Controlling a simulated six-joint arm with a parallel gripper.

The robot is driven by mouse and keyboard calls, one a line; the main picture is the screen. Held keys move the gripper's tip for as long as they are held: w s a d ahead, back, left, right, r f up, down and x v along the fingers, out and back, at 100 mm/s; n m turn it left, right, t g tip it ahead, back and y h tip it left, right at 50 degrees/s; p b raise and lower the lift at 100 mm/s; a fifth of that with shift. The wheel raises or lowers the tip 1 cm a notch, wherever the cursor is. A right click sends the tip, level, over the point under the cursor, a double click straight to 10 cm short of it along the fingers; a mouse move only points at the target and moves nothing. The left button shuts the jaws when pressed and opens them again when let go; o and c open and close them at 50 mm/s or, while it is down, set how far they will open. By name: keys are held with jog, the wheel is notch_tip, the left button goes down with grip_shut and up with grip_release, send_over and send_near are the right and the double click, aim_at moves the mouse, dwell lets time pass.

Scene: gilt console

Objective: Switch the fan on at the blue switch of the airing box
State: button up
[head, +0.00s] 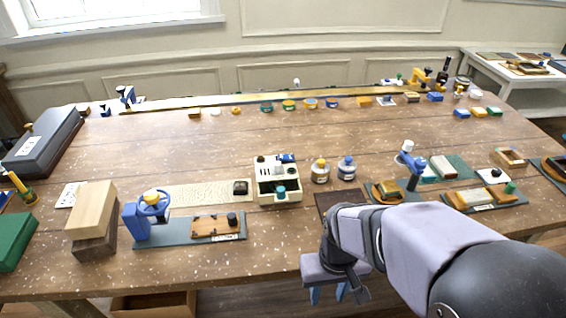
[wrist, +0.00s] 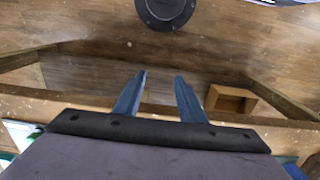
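A cream box (head: 276,197), which looks like the airing box, stands mid-table. A small blue part (head: 286,158), probably the blue switch, is at the back right of its top; its position is too small to read. A teal-topped item sits in the box's front opening. No fan is clearly visible. My gripper (head: 328,296) hangs in front of the table's front edge, below and right of the box, well apart from it. Its blue fingers also show in the wrist view (wrist: 160,85), spread apart with nothing between them. The box is not in the wrist view.
Two small bottles, yellow-capped (head: 320,171) and blue-capped (head: 347,169), stand right of the box. A board with a blue wheel device (head: 150,208) lies to the left. A dark mat (head: 338,204) lies between box and arm. The table behind the box is mostly clear.

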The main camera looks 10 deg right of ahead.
dwell(0.4)
jog(key=shift+w, duration=0.1)
jog(key=c, duration=0.9)
jog(key=shift+w+r, duration=0.2)
jog(key=shift+w, duration=0.05)
grip_shut()
jog(key=w+a+r+t+p, duration=0.1)
jog(key=w+r, duration=0.5)
jog(key=w, duration=0.7)
jog(key=w+r+t+p, duration=0.1)
jog(key=w+r+p, duration=0.2)
jog(key=w, duration=1.1)
jog(key=w+a+r+t+p, duration=0.1)
jog(key=w+r+p, duration=0.2)
jog(key=w+r, duration=0.6)
jog(key=shift+w+a+y, duration=0.35)
jog(key=shift+w+y, duration=0.05)
jog(key=shift+w, duration=2.15)
